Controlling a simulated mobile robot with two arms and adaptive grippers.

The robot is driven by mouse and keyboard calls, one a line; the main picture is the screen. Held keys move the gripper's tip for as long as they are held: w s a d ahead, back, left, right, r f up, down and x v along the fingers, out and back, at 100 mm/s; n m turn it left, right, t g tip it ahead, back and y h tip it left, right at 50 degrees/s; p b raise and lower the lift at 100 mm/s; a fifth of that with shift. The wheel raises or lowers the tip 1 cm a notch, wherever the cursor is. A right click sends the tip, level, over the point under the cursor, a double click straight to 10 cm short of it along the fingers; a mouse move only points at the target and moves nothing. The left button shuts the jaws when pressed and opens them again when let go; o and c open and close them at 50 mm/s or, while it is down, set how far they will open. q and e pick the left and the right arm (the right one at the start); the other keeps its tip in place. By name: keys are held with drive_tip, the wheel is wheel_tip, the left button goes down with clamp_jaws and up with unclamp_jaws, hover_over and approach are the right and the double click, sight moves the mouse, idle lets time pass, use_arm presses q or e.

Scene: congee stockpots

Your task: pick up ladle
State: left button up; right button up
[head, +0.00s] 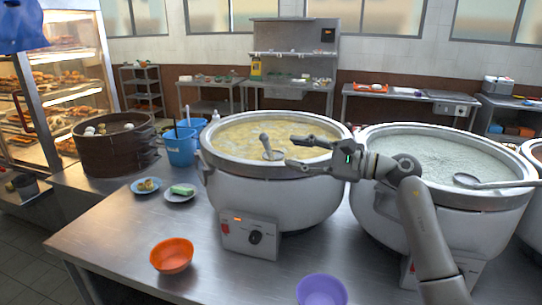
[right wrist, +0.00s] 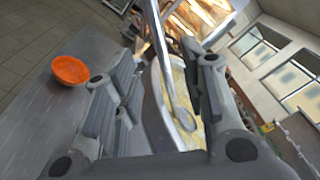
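A grey metal ladle (head: 265,141) stands tilted in the left stockpot (head: 270,190), which is full of yellowish congee. Its lower end reaches the congee near the pot's middle. My right gripper (head: 291,150) is over this pot, open and empty, with its fingers pointing left toward the ladle. The fingertips look just right of the ladle; I cannot tell the exact gap. In the right wrist view the ladle (right wrist: 176,92) shows between the two spread fingers. A second ladle (head: 485,183) lies across the rim of the right stockpot (head: 440,205). My left gripper is not in view.
An orange bowl (head: 171,256) and a purple bowl (head: 321,290) sit at the counter's front. Two small plates, blue cups (head: 180,147) and a dark steamer (head: 115,150) stand to the left. The counter (head: 115,240) is clear at front left.

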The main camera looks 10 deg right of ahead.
sight(268, 147)
drive_tip(key=p+x, duration=0.1)
drive_tip(key=x, duration=0.1)
drive_tip(key=p+x, duration=0.1)
drive_tip(key=x, duration=0.2)
drive_tip(key=p+x, duration=0.1)
drive_tip(key=x, duration=0.1)
drive_tip(key=shift+s+a+r+p, duration=0.15)
drive_tip(key=shift+a+r+p, duration=0.15)
drive_tip(key=shift+a+r, duration=0.1)
drive_tip(key=shift+w+a+f, duration=0.15)
drive_tip(key=shift+w+a, duration=0.05)
drive_tip(key=shift+a, duration=0.1)
drive_tip(key=shift+d, duration=0.1)
clamp_jaws()
